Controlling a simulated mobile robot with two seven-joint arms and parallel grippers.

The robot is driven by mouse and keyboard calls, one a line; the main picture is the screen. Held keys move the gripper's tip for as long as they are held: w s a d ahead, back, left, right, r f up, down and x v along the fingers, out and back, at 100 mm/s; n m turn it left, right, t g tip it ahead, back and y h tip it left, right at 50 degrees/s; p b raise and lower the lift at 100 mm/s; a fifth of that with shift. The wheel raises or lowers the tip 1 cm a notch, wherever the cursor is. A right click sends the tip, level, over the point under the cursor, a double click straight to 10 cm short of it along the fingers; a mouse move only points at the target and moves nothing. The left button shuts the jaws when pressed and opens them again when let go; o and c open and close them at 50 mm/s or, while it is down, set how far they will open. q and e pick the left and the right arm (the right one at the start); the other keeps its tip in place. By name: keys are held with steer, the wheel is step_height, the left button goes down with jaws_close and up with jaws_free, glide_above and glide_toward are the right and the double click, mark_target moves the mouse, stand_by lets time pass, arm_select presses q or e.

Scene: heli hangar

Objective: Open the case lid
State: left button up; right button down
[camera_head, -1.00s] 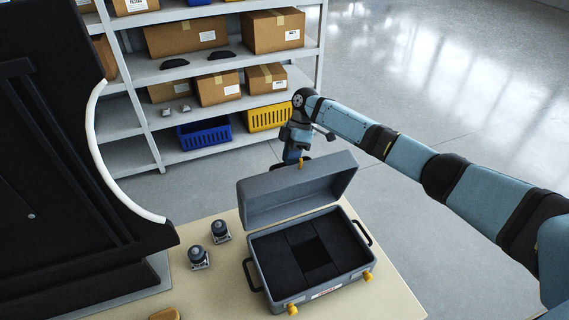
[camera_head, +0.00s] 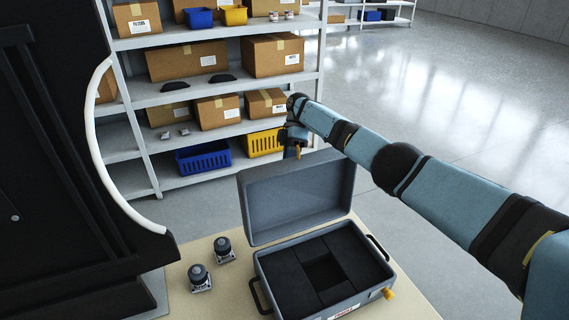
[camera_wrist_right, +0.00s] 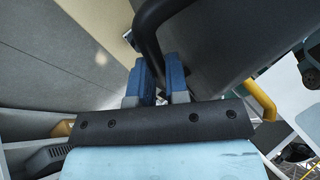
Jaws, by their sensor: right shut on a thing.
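The grey case (camera_head: 372,289) stands on the table with its lid (camera_head: 297,200) raised and standing steeply at the back, its inner face toward me. The case holds dark foam with a square hollow in the middle. My right gripper (camera_head: 296,146) is at the lid's top edge, partly hidden behind it. In the right wrist view its two blue fingers (camera_wrist_right: 162,80) are closed around a dark curved handle (camera_wrist_right: 148,38) on the lid. My left gripper is out of view.
Two small dark-topped parts (camera_head: 222,248) and (camera_head: 199,277) stand on the table (camera_head: 182,302) left of the case. A large black structure (camera_head: 60,160) fills the left side. Shelves (camera_head: 140,155) with boxes and crates stand behind. Floor at the right is open.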

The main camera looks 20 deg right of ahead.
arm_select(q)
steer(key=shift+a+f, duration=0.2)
arm_select(e)
steer(key=shift+s+f, duration=0.1)
steer(key=shift+f, duration=0.35)
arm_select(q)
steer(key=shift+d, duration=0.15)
arm_select(e)
steer(key=c, duration=1.1)
jaws_free()
steer(key=shift+r, duration=0.1)
steer(key=shift+r, duration=0.1)
arm_select(q)
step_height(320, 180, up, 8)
steer(key=p, duration=0.8)
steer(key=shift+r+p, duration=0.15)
steer(key=shift+p, duration=0.2)
arm_select(e)
step_height(320, 180, up, 20)
steer(key=shift+f, duration=0.1)
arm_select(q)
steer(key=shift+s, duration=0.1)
